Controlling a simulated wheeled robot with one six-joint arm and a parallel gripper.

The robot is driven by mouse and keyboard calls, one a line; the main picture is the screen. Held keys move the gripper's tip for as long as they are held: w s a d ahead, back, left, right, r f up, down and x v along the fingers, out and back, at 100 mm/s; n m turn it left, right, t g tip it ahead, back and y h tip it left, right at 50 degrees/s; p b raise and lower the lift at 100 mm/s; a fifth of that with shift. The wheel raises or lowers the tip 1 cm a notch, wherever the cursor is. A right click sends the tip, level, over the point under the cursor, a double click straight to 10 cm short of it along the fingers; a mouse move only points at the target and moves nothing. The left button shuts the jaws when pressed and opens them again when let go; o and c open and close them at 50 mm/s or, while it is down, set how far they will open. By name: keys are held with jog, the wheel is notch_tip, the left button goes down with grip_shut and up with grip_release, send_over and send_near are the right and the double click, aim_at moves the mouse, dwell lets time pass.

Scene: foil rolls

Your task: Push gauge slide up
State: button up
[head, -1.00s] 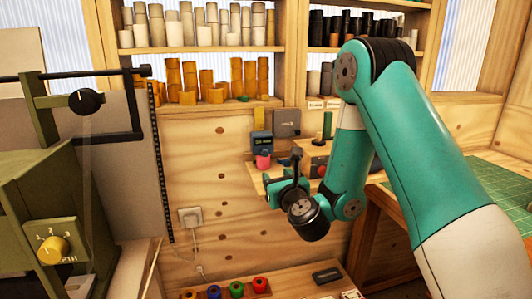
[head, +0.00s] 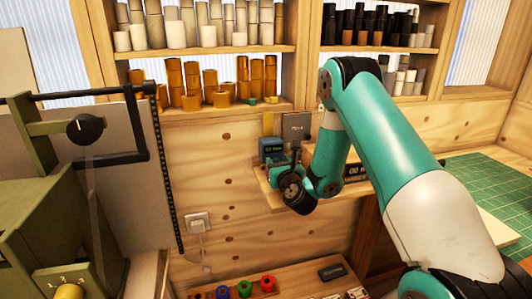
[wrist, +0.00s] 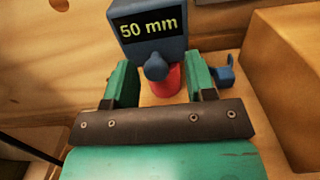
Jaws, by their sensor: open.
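The gauge (head: 272,147) is a dark blue box with a lit display on the wall shelf in the head view. In the wrist view the gauge (wrist: 148,20) reads "50 mm" at the top. Below its display a dark blue rounded knob (wrist: 155,67) sticks out, perhaps the slide, in front of a red round piece (wrist: 168,82). My gripper (wrist: 161,72) is open and empty, its green fingers on either side of the knob and red piece. I cannot tell whether anything touches. In the head view my gripper (head: 283,172) covers the gauge's lower part.
A blue hook-shaped part (wrist: 225,72) sits just right of my right finger. A wooden block (wrist: 285,75) stands further right. Shelves with rolls (head: 250,75) are above. A tray with coloured rings (head: 245,289) lies below. An olive machine (head: 45,195) stands at left.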

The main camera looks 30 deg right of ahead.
aim_at(277, 139)
jog(key=shift+w+d, duration=0.15)
jog(key=shift+w, duration=0.3)
jog(key=shift+a, duration=0.2)
jog(key=shift+w, duration=0.1)
grip_shut()
notch_tip(277, 139, up, 8)
jog(key=p, duration=0.7)
grip_release()
